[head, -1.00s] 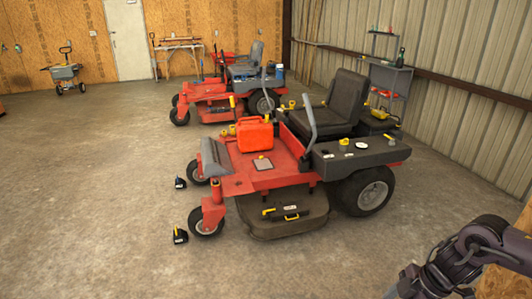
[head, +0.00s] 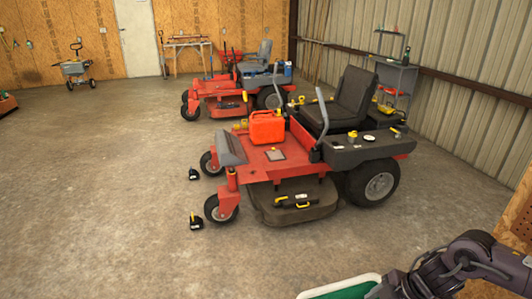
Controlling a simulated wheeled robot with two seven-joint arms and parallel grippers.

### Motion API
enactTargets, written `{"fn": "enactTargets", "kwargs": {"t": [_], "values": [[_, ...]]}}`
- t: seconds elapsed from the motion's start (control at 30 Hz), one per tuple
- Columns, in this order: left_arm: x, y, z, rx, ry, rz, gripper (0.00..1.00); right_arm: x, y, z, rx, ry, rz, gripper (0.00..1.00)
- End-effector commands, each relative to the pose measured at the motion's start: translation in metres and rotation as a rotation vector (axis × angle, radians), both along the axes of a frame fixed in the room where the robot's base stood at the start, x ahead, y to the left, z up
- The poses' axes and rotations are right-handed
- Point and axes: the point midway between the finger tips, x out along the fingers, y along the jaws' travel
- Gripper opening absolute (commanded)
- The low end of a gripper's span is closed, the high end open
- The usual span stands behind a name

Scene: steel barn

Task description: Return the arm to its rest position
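My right arm (head: 455,265) comes in at the bottom right corner of the head view, its dark links bent down towards the lower edge. Its gripper is cut off below the frame, so its fingers are hidden. My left arm and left gripper do not show. A green tray with a white rim (head: 322,290) shows partly at the bottom edge, just left of my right arm.
A red mower (head: 285,165) carrying a red fuel can (head: 267,127) stands ahead on the concrete floor. A second mower (head: 230,85) stands behind it. A wooden panel (head: 518,215) is close beside my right arm.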

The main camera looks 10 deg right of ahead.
Motion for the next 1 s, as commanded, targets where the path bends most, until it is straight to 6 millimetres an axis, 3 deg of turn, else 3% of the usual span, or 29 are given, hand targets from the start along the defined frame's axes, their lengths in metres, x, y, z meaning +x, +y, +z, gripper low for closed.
{"fn": "enactTargets", "kwargs": {"t": [0.37, 0.5, 0.6, 0.77, 1.0], "values": [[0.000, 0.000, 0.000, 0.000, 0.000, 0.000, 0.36, 0.022, 0.103, -0.021, 0.062, -0.240, -0.013, 0.70], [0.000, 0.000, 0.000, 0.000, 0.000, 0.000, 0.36, 0.029, 0.149, -0.013, 0.090, -0.353, -0.128, 0.70], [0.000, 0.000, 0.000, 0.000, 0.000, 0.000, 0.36, 0.031, 0.169, 0.000, 0.095, -0.399, -0.294, 0.70], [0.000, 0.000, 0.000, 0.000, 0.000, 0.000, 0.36, 0.016, 0.165, 0.013, 0.057, -0.345, -0.596, 0.70], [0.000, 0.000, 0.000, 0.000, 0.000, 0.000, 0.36, -0.026, 0.142, 0.013, -0.004, -0.141, -0.893, 0.70]]}}
